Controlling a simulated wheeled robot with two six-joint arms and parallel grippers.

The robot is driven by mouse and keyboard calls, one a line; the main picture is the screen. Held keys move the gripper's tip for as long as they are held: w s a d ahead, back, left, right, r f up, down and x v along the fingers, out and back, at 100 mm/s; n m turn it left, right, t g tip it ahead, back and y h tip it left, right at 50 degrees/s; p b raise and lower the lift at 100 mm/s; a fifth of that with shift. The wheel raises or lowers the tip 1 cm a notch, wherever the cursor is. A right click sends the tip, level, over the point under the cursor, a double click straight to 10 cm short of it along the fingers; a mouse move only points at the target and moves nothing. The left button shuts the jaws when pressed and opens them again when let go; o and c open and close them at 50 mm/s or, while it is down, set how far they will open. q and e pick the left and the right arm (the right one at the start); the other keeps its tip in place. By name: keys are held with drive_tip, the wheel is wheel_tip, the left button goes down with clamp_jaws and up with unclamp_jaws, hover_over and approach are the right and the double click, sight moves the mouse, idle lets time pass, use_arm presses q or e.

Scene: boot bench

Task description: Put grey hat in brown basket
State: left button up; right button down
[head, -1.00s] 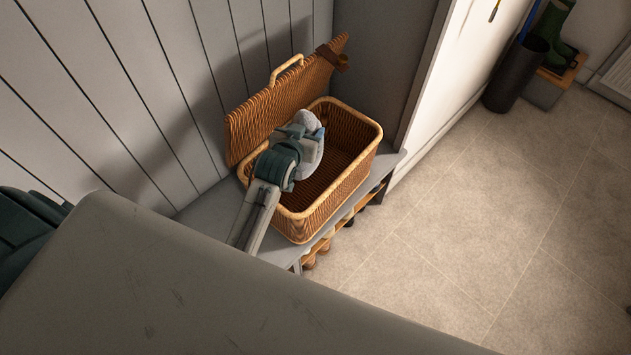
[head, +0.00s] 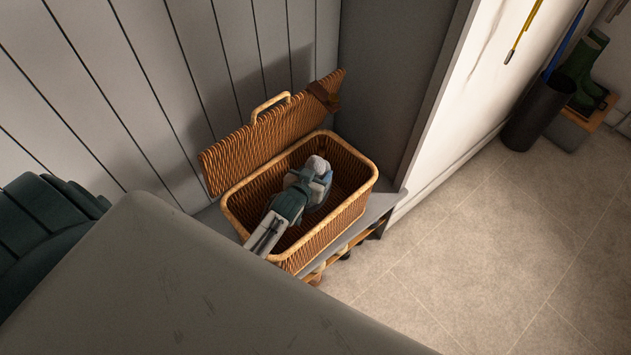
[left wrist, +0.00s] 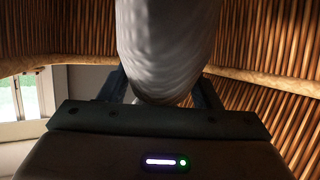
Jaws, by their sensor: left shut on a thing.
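The brown wicker basket (head: 352,212) stands on a grey bench with its lid (head: 262,140) open against the panelled wall. My left gripper (head: 318,178) reaches down into the basket opening. It is shut on the grey hat (head: 318,165), of which only a pale knitted part shows past the fingers. In the left wrist view the hat (left wrist: 168,45) hangs between the two fingers, with wicker walls around it. Whether the hat touches the basket floor is hidden. My right gripper is not in view.
The grey bench (head: 392,203) has a slatted shelf below with items partly hidden. A grey side panel (head: 385,85) rises right behind the basket. A dark bin (head: 540,112) and green boots (head: 588,72) stand far right. The tiled floor is clear.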

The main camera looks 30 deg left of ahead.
use_arm(q)
drive_tip(key=shift+w+f, duration=0.1)
drive_tip(key=shift+f, duration=2.2)
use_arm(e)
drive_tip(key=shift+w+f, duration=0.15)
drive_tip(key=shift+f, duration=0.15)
use_arm(q)
drive_tip(key=shift+d+b, duration=0.1)
drive_tip(key=shift+b, duration=0.25)
drive_tip(key=shift+f+b, duration=0.5)
drive_tip(key=shift+f, duration=0.1)
drive_tip(key=o, duration=1.3)
drive_tip(key=shift+c, duration=0.2)
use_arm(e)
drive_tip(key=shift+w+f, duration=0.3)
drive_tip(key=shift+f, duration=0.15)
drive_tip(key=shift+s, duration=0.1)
